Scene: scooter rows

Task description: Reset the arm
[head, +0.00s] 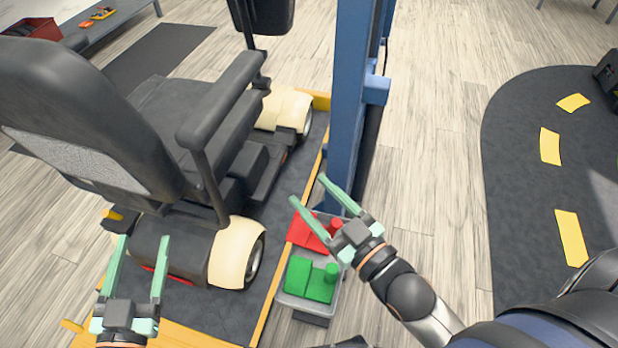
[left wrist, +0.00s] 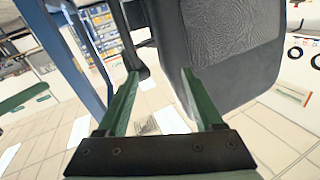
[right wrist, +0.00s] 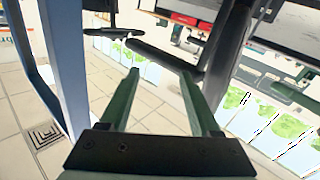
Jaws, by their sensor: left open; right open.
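My left gripper (head: 138,270) is open and empty at the lower left of the head view, in front of the rear of a scooter (head: 165,250). Its two green fingers also show apart in the left wrist view (left wrist: 160,95), with the dark seat back beyond them. My right gripper (head: 308,190) is open and empty, its arm reaching in from the lower right.
The scooter's black seat (head: 75,110) and armrest (head: 220,100) stand close to both grippers. Open floor (head: 440,150) lies to the right.

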